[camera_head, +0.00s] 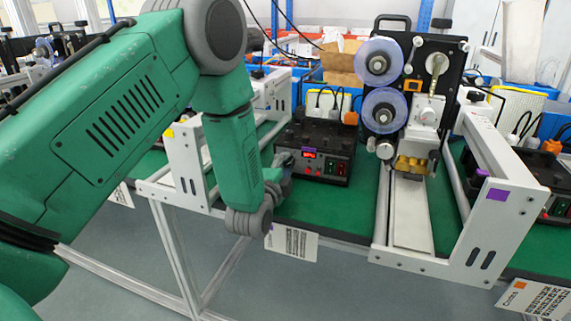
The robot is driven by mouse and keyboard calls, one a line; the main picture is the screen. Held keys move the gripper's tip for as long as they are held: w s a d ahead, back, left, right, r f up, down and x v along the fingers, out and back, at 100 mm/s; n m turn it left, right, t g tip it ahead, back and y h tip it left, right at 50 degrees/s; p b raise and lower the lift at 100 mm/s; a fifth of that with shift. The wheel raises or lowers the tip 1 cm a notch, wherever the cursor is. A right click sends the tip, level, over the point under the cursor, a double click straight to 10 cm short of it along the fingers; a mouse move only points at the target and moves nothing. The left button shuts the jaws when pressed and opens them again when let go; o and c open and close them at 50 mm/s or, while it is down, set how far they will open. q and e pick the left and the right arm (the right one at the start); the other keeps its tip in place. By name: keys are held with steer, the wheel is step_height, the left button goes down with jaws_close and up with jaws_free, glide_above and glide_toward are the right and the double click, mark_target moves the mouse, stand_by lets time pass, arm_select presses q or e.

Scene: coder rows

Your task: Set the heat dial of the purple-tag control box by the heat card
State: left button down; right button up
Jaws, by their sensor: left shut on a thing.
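The dark control box (328,138) stands on the green bench top at the centre. It has a red lit display (309,155), what looks like a small purple tag above it, and red and green switches at its right front. My left gripper (284,160) is at the left end of the box's front face, partly hidden behind my green forearm. It is shut at the spot of the heat dial, which its fingers cover. The white card (291,242) hangs at the bench's front edge below; its print is too small to read. My right gripper is not in view.
A coder machine (420,85) with two purple-blue reels stands right of the box. Its white frame (512,200) bears a purple tag. Another white frame (188,165) with a yellow tag stands left. A second card (535,298) with an orange tag is at lower right.

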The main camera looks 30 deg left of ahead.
arm_select(q)
steer(key=shift+f, duration=0.1)
steer(key=c, duration=1.6)
jaws_free()
steer(key=shift+o, duration=0.2)
steer(key=shift+s, duration=0.1)
steer(key=v, duration=1.1)
steer(key=shift+s+d, duration=0.1)
steer(key=shift+s, duration=0.2)
steer(key=shift+f, duration=0.1)
